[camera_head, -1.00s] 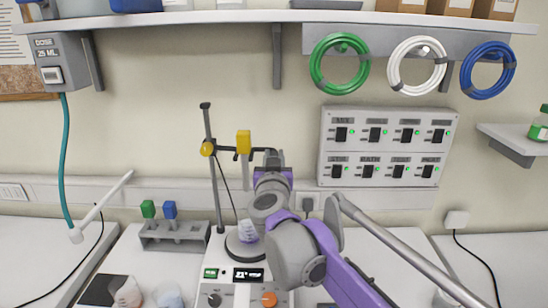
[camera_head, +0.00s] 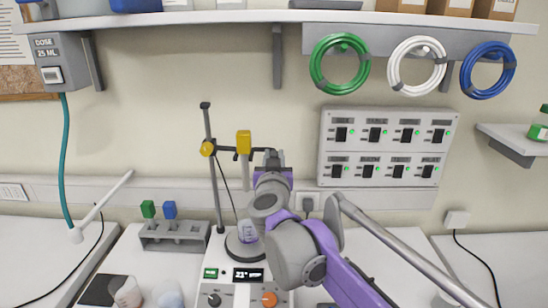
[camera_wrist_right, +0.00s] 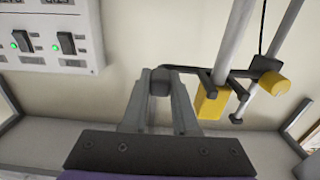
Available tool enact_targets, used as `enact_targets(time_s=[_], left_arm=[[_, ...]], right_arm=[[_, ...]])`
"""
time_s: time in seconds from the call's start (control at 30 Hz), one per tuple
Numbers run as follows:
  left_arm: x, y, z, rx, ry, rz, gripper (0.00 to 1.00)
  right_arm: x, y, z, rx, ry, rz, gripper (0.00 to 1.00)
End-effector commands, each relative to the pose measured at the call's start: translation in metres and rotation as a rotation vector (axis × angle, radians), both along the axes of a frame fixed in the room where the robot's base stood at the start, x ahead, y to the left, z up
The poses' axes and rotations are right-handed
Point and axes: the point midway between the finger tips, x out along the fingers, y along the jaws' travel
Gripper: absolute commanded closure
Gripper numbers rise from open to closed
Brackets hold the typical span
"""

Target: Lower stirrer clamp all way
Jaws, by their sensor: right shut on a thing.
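The stirrer clamp (camera_head: 226,149) is a black bar on an upright grey stand rod (camera_head: 213,180), with a yellow knob (camera_head: 207,148) at the rod. It carries the yellow stirrer block (camera_head: 243,142) high above the hotplate. My right gripper (camera_head: 271,157) is at the clamp's right end. In the right wrist view, the right gripper (camera_wrist_right: 158,86) is shut on a dark block at the end of the clamp bar (camera_wrist_right: 215,72). My left gripper is out of view.
The hotplate's front has a display (camera_head: 247,275) and an orange knob (camera_head: 268,299). A grey rack (camera_head: 172,236) with green and blue pieces stands left of it. A switch panel (camera_head: 382,155) is on the wall to the right. A shelf (camera_head: 270,17) runs above.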

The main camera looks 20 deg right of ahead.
Motion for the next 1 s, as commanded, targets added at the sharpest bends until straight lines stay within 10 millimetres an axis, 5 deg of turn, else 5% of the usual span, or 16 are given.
enact_targets(time_s=[0.17,0.63,1.0], left_arm=[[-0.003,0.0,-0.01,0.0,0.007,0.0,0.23],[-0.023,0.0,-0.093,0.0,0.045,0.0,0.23],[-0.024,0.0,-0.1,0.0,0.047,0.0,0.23]], right_arm=[[0.0,0.0,-0.012,0.0,0.003,0.0,1.0],[0.0,0.0,-0.13,0.0,0.003,0.0,1.0],[0.0,0.0,-0.146,0.002,0.002,0.001,1.0]])
